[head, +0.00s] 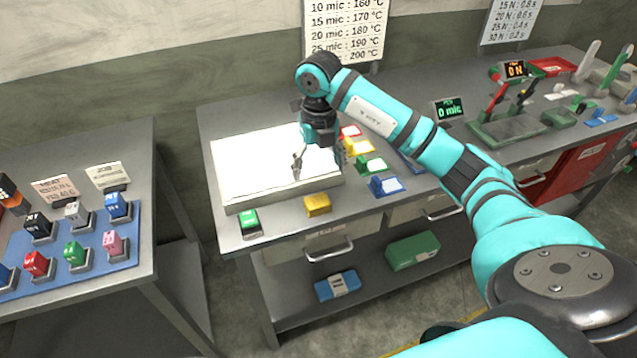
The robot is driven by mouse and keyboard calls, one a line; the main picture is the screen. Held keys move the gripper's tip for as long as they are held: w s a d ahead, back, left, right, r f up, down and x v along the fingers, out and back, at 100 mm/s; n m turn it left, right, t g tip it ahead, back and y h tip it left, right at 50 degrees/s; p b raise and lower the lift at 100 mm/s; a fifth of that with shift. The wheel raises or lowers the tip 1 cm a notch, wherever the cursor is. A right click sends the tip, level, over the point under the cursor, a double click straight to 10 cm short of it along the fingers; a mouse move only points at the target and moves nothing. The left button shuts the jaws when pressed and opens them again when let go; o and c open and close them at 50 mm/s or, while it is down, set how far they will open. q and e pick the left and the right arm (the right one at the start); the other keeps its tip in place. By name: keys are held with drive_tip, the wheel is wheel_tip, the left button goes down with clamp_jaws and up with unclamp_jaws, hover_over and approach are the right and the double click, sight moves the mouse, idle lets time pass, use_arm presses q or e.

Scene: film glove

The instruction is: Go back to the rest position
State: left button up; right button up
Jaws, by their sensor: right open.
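My right arm reaches from the lower right across the middle bench (225,180). My right gripper (296,172) points down over the bright white light panel (250,160) and is open, with nothing seen between its fingers. I cannot tell whether its fingertips touch the panel. My left gripper is out of the picture. The arm hides part of the bench behind it.
A green block (250,222) and a yellow block (318,205) sit at the bench's front edge. Coloured card holders, one blue (385,186), stand right of the panel. A left table (120,210) holds several small blocks. A gauge (448,110) reads "0 mic".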

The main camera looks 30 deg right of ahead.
drive_tip(key=shift+r, duration=0.35)
